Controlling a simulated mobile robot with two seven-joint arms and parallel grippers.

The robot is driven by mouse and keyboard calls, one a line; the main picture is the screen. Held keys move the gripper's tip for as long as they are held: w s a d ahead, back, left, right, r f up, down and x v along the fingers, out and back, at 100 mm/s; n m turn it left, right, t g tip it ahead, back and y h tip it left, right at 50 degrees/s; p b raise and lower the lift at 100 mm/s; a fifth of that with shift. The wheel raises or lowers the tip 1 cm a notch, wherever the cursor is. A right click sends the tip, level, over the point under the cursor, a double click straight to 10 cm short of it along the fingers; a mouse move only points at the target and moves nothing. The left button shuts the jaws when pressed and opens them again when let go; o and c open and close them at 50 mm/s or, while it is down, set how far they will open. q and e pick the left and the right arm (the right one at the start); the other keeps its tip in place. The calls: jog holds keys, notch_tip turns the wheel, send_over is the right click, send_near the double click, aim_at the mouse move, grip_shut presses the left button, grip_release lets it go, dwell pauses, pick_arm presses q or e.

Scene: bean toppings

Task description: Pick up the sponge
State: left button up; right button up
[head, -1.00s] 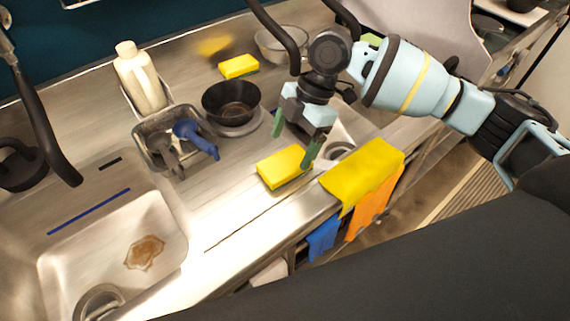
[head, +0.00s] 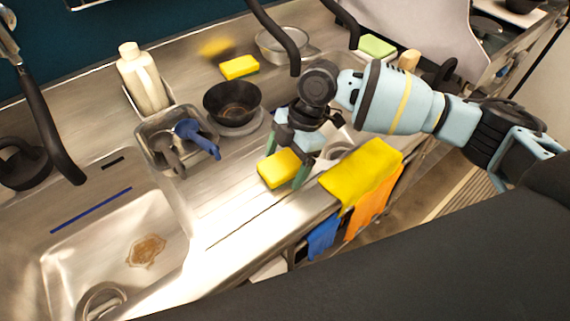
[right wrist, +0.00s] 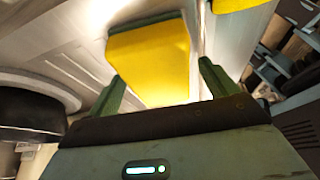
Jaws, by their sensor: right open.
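A yellow sponge (head: 279,169) with a green underside lies on the steel drainboard, left of the yellow cloth. My right gripper (head: 286,168) is open right at it, with its green fingers on either side of the sponge's near part. In the right wrist view the sponge (right wrist: 152,60) lies just beyond and between the two open fingertips (right wrist: 162,82); whether they touch it I cannot tell. Another yellow sponge (head: 240,67) lies at the back by the wall. My left gripper is out of view.
A yellow cloth (head: 360,170) and an orange cloth (head: 374,203) hang over the counter's front edge. A black bowl (head: 231,101), a caddy with brushes (head: 170,150) and a white bottle (head: 142,78) stand behind. The sink (head: 85,245) is at left.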

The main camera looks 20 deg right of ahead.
aim_at(281, 166)
jog(key=shift+f, duration=0.1)
jog(key=c, duration=1)
jog(key=shift+c, duration=0.2)
jog(key=r, duration=0.4)
jog(key=shift+s, duration=0.2)
jog(key=s+d, duration=0.1)
jog(key=s, duration=0.6)
jog(key=s+d+r, duration=0.1)
jog(key=s+d, duration=0.1)
jog(key=s, duration=0.6)
jog(key=shift+d+r, duration=0.2)
jog(key=shift+d, duration=0.1)
